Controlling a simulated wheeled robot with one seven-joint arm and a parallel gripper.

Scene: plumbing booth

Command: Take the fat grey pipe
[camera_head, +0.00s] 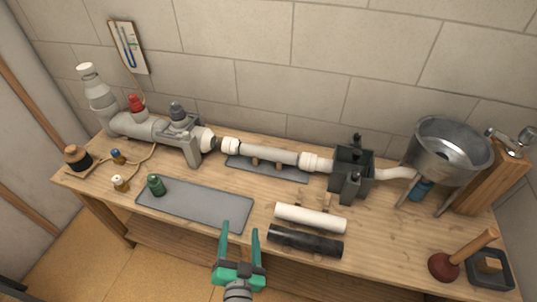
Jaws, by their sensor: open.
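A thick dark grey, nearly black pipe (305,242) lies on its side along the front edge of the wooden bench, right of centre. It is the only loose pipe of a grey shade. A white pipe (310,217) of similar length lies just behind it, roughly parallel. My green gripper (240,232) is open and empty, with its two fingers apart and pointing toward the bench. It shows left of the dark pipe's left end, over the bench's front edge, and its height above the bench is hard to judge.
Behind runs a pipe assembly (268,154) into a dark clamp block (351,170). A metal basin (450,150) and a plunger (455,260) stand right. Bare bench shows right of the pipes.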

